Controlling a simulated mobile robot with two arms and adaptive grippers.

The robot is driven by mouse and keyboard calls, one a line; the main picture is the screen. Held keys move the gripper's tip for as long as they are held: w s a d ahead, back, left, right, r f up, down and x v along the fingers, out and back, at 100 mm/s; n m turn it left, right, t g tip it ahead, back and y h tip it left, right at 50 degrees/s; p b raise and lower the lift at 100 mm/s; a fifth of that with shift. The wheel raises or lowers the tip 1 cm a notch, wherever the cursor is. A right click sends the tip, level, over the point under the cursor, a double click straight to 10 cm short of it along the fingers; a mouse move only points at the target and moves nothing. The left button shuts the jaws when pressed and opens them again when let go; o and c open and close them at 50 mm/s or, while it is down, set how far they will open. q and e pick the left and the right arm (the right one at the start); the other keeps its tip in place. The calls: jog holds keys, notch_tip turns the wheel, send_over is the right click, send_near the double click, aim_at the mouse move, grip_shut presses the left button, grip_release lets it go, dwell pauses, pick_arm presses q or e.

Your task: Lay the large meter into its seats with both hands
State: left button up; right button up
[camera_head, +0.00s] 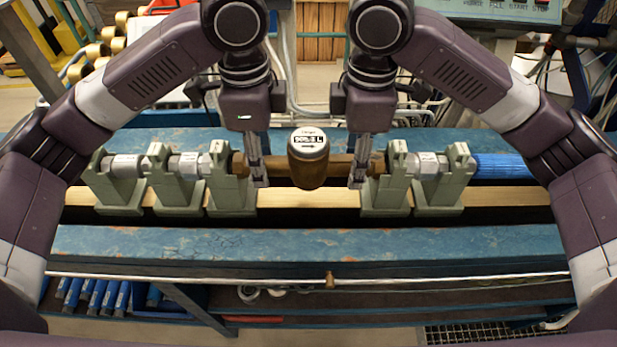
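The large meter (308,172) has a brown bronze body, a round white display on top and a pipe stub on each side. It lies level across the gap between the inner left green-grey seat (230,190) and the inner right seat (386,190). I cannot tell whether its ends rest in them. My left gripper (259,180) points down at the left stub, and my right gripper (356,180) at the right stub, both close inside the seats. The fingers overlap the stubs; their grip is not clear from this angle.
More green-grey supports with metal fittings stand at the outer left (118,185) and outer right (440,185). A blue pipe (503,166) runs off to the right. The blue bench front (300,245) is clear. A control panel (500,10) is at the back right.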

jog(key=shift+r, duration=0.1)
pick_arm(q)
notch_tip(320, 180, up, 12)
pick_arm(e)
notch_tip(320, 180, up, 12)
dwell(1.0)
pick_arm(q)
jog(key=shift+s, duration=0.1)
dwell(0.4)
